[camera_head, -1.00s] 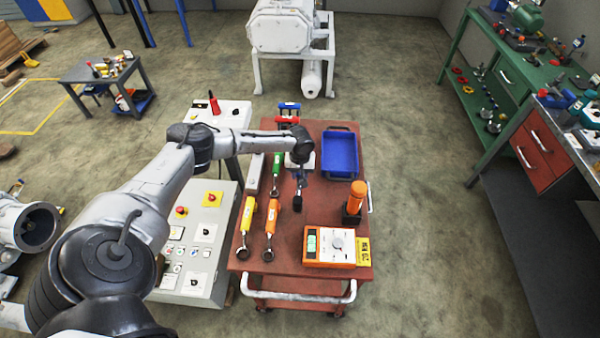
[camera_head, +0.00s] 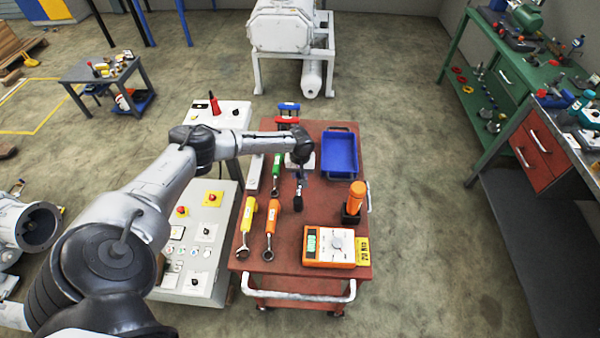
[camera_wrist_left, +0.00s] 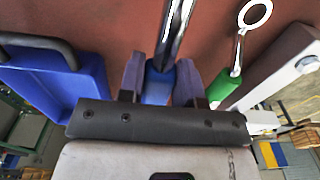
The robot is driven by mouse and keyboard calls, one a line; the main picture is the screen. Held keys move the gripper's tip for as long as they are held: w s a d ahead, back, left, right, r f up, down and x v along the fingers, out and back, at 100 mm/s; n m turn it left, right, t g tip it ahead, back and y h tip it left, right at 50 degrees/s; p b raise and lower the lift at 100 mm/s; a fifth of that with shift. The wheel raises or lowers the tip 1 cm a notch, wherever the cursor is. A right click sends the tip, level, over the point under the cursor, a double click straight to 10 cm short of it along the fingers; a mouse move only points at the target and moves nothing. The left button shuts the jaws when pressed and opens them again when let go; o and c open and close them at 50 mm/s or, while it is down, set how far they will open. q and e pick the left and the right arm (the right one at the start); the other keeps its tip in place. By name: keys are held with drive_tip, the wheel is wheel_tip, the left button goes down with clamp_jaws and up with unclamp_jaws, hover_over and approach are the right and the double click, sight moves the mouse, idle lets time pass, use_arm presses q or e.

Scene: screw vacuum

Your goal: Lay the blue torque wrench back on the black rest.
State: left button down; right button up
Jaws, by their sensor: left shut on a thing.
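My left gripper (camera_wrist_left: 160,82) is shut on the blue handle of the torque wrench (camera_wrist_left: 157,88), with a finger on either side. The wrench's chrome shaft (camera_wrist_left: 176,28) runs away from the fingers, up and out of the wrist view. In the head view my left gripper (camera_head: 299,172) is over the middle of the red cart, pointing down, and its wrist hides most of the wrench. A small black piece (camera_head: 298,203) shows just in front of it; I cannot tell whether it is the black rest or the wrench's end. My right gripper is not in view.
On the red cart (camera_head: 285,283), green (camera_head: 276,168), yellow (camera_head: 248,215) and orange (camera_head: 272,215) wrenches lie left of my gripper. A blue tray (camera_head: 341,155), an orange-topped device (camera_head: 356,197) and an orange meter (camera_head: 329,247) are to the right. A control box (camera_head: 200,240) stands at left.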

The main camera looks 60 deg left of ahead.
use_arm(q)
drive_tip(key=shift+p, duration=0.4)
idle(0.4)
drive_tip(key=shift+f, duration=0.3)
idle(0.6)
drive_tip(key=shift+f, duration=0.3)
idle(0.4)
drive_tip(key=shift+f, duration=0.2)
drive_tip(key=c, duration=1.1)
unclamp_jaws()
drive_tip(key=o, duration=0.4)
drive_tip(key=shift+c, duration=0.2)
